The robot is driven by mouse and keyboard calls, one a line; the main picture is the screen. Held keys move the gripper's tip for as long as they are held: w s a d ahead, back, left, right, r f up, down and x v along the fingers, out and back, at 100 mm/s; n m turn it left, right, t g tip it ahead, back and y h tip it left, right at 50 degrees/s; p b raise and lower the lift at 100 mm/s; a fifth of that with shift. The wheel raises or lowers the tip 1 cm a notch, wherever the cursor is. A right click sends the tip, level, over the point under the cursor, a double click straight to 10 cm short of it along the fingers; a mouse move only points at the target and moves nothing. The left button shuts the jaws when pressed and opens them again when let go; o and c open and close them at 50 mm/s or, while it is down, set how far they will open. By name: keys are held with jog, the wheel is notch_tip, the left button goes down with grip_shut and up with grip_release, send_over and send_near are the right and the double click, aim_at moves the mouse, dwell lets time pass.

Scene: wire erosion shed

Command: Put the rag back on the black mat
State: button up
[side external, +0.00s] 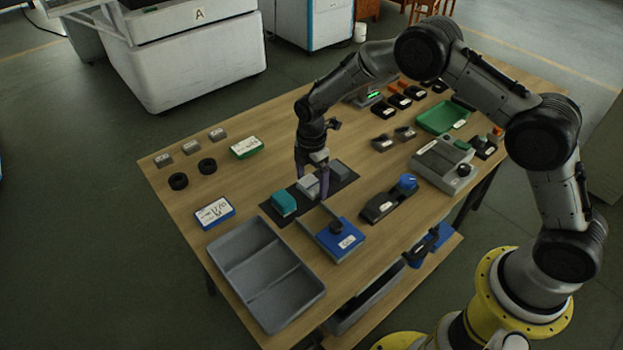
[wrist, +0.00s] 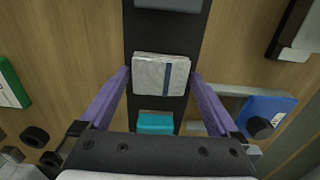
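The rag (wrist: 160,75) is a pale grey folded pad with a dark blue stripe. It lies between the two purple fingers of my gripper (wrist: 161,75), with no clear gap at either side, so the gripper appears shut on it. In the side view the rag (side external: 308,186) is between the fingertips of my gripper (side external: 312,183), over the middle of the black mat (side external: 303,203).
A teal block (side external: 284,203) and a grey block (side external: 340,171) stand on the mat either side of the rag. A blue-topped holder (side external: 340,238) is close to the mat's front side. A grey two-part tray (side external: 265,275) is at the near left.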

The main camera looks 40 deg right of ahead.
notch_tip(320, 180, up, 13)
notch_tip(320, 180, up, 7)
jog(key=m+t, duration=0.1)
jog(key=m, duration=0.2)
send_over(312, 183)
jog(key=s+d, duration=0.2)
jog(key=s, duration=0.2)
jog(key=s+d+r+m+t, duration=0.2)
jog(key=s+r+m, duration=0.3)
jog(key=s+r, duration=0.45)
jog(key=s+d+m+t, duration=0.2)
jog(key=s+m, duration=0.8)
jog(key=s, duration=1)
jog(key=shift+s+d+f+t, duration=0.2)
jog(key=shift+s+d+t, duration=0.1)
jog(key=shift+d, duration=0.35)
